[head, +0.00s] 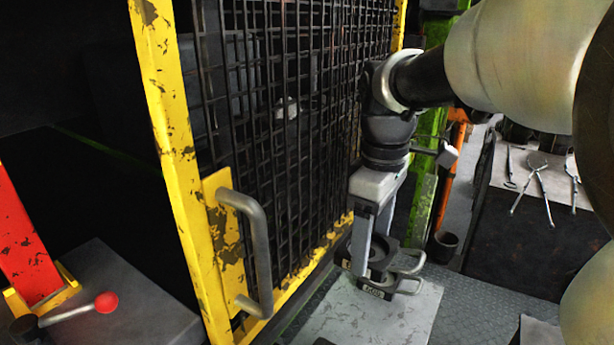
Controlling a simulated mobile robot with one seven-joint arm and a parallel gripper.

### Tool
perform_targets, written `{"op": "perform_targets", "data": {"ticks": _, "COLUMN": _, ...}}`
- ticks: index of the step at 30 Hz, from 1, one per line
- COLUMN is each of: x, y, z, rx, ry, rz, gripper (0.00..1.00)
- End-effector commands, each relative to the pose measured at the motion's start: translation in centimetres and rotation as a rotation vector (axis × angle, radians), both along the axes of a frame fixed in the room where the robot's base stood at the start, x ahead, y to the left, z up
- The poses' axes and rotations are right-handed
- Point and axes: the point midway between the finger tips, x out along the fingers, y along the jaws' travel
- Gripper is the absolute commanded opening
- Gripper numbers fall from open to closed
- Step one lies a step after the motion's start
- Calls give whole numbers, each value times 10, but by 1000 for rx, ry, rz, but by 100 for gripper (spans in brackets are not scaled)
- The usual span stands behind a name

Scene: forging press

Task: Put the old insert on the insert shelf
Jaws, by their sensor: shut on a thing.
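My gripper (372,252) points down in front of the mesh gate, shut on a dark round insert (383,250) with a metal loop handle on its right. A dark block with a pale label (376,293) and a second loop handle shows just below it. I cannot tell whether this is a separate insert under the held one, or whether the held one touches it. These parts are over a light grey plate (370,318), which looks like the insert shelf. My fingers hide part of the insert.
A yellow-framed mesh gate (285,120) with a grey handle (258,245) stands close left of my gripper. A green post (428,165) stands behind. A bench (540,180) with tongs is at right. A red-knobbed lever (105,302) is at lower left.

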Motion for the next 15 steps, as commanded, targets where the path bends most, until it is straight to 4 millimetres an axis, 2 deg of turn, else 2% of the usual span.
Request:
{"op": "perform_targets", "data": {"ticks": 5, "x": 2, "y": -1, "z": -25, "rx": 1, "ry": -1, "rz": 12, "gripper": 8}}
{"op": "perform_targets", "data": {"ticks": 15, "x": 2, "y": -1, "z": -99, "rx": 1, "ry": 1, "rz": 10, "gripper": 8}}
